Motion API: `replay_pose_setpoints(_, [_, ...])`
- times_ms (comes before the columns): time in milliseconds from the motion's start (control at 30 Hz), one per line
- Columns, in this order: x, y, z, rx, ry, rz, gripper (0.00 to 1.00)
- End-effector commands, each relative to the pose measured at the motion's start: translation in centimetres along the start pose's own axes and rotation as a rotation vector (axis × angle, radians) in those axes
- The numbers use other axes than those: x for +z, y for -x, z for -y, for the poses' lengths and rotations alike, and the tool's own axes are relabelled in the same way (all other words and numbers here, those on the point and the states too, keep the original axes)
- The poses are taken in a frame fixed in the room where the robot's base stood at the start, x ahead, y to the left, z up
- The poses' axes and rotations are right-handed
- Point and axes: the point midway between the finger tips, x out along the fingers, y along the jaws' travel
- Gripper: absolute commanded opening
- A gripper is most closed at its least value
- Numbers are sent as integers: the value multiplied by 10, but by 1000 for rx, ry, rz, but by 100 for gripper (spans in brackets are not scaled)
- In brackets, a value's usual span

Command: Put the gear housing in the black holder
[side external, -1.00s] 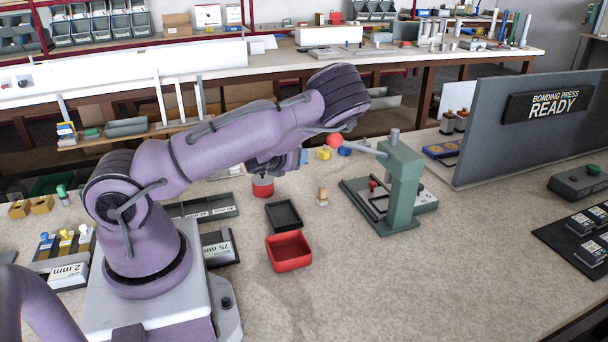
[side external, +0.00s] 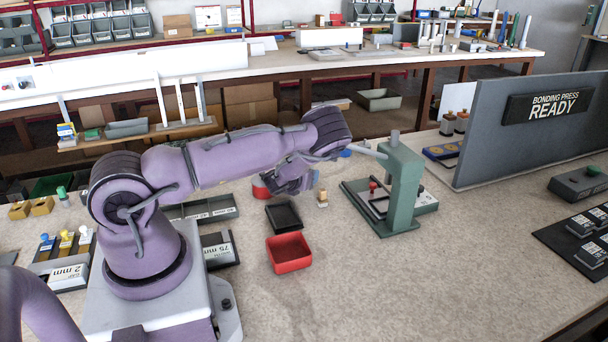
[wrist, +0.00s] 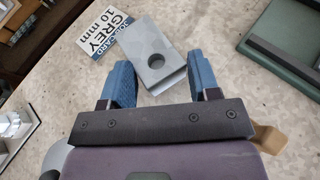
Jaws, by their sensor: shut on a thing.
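The gear housing is a grey block (wrist: 165,78) with a round dark hole in its face, seen in the wrist view. My gripper (wrist: 160,60) is shut on it, with one blue finger on each side. In the side view my gripper (side external: 297,186) hangs over the bench, just behind and above a small black open tray (side external: 284,215), which looks like the black holder. The tray looks empty. The housing cannot be made out in the side view.
A red open bin (side external: 289,253) stands in front of the black tray. A small wooden-topped piece (side external: 322,198) and a green press (side external: 401,185) are to the right. A job card reading "GREY 10 mm" (wrist: 108,35) shows in the wrist view.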

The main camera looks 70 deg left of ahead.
Motion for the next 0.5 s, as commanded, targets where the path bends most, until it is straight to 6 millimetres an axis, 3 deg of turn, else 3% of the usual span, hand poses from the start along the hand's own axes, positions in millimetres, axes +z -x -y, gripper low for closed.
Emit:
replay_pose_setpoints(233, [-2,-1,0,-1,-1,2,19])
replay_pose_setpoints(267, [-4,-1,0,-1,-1,-1,58])
replay_pose_setpoints(300, [-3,-1,0,-1,0,0,67])
replay_pose_setpoints(367, [-3,-1,0,-1,0,0,81])
replay_pose_setpoints(500, [-3,-1,0,0,0,0,82])
